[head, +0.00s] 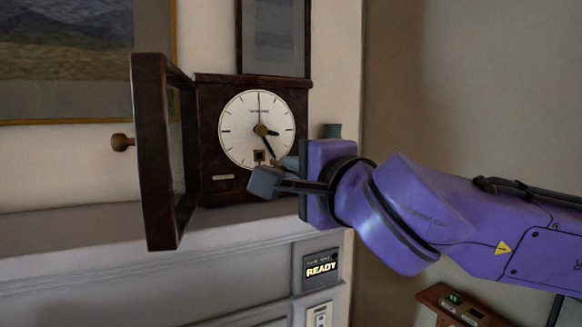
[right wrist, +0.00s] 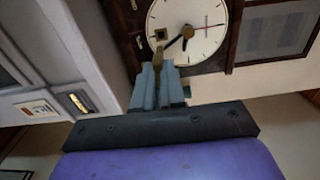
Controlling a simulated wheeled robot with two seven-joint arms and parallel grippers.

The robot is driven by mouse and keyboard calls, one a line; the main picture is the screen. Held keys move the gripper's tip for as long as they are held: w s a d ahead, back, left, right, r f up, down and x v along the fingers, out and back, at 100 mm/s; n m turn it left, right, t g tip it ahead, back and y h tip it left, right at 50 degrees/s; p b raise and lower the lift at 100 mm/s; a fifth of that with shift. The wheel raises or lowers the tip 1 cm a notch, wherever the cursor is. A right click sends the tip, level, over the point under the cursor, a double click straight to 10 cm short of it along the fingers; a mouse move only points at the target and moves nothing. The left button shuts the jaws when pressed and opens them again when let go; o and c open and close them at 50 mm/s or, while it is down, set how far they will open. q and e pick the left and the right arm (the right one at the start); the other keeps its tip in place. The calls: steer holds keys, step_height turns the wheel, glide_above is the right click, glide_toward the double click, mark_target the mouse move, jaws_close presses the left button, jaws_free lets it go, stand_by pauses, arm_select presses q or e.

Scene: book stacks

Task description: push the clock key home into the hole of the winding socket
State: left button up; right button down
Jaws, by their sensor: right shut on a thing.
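The mantel clock (head: 239,115) has a white dial and a dark wooden case. My right gripper (head: 277,174) is in front of the lower right of the dial. In the right wrist view its fingers (right wrist: 158,72) are shut on the brass clock key (right wrist: 155,54), which points towards the socket. The key's tip appears short of the socket; its depth is hard to judge. In the head view the fingers hide the key. My left gripper is out of view.
The clock's glazed door (head: 152,150) stands open on the left. The clock stands on a pale mantel shelf (head: 90,232). A lit READY panel (head: 320,269) is below. A small green object (head: 332,131) stands behind my gripper. Framed pictures hang behind.

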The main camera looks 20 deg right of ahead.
mark_target(272, 160)
steer(key=shift+w+a+r+p, duration=0.15)
steer(key=shift+w+p, duration=0.1)
steer(key=shift+w, duration=0.6)
steer(key=shift+w+a+f+p, duration=0.1)
steer(key=shift+w+a+p, duration=0.1)
steer(key=shift+w, duration=0.6)
steer(key=shift+w+a+r+p, duration=0.15)
steer(key=shift+w+p, duration=0.1)
steer(key=shift+w, duration=0.6)
steer(key=shift+p, duration=0.35)
steer(key=shift+w+a+p, duration=0.2)
steer(key=shift+w+p, duration=0.1)
steer(key=shift+w, duration=0.55)
steer(key=shift+w+a+p, duration=0.15)
steer(key=shift+w+p, duration=0.1)
steer(key=shift+w, duration=0.6)
steer(key=c, duration=1.1)
jaws_free()
steer(key=shift+w+f, duration=0.1)
steer(key=shift+c, duration=0.2)
steer(key=s+b, duration=0.1)
steer(key=s, duration=0.2)
steer(key=s+d+b, duration=0.1)
steer(key=s, duration=0.3)
steer(key=s+d+b, duration=0.1)
steer(key=s, duration=0.2)
steer(key=shift+s+b, duration=0.15)
steer(key=shift+b, duration=0.25)
